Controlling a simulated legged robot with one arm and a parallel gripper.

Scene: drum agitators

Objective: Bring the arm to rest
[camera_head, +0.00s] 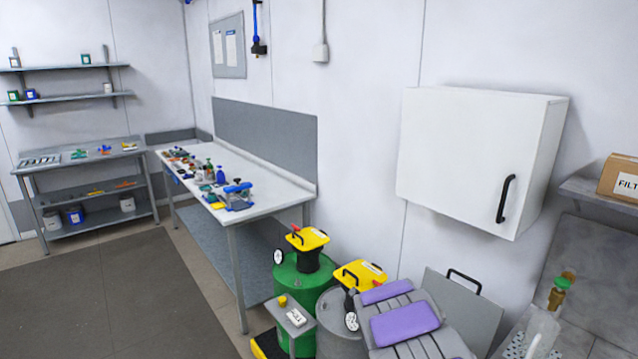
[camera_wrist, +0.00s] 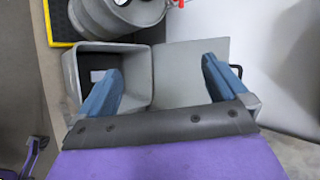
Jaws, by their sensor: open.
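My gripper (camera_wrist: 162,66) shows in the wrist view as two blue fingers spread well apart, with nothing between them. It is over an open grey bin (camera_wrist: 142,75) and a flat grey panel beside it. I cannot tell its height above them. My purple-padded, grey body parts fill the bottom of the head view, where the gripper cannot be made out. A green drum (camera_head: 294,290) and a grey drum (camera_head: 335,325) stand near the wall, with a yellow-topped agitator (camera_head: 307,240) and a second yellow agitator (camera_head: 360,275) on them.
A white wall cabinet (camera_head: 450,150) with a black handle hangs at right. A grey panel with a black handle (camera_head: 480,310) stands below it. A long workbench (camera_head: 285,188) holds tools and bottles. A box (camera_head: 620,178) sits on a right shelf. The floor (camera_head: 90,285) at left is clear.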

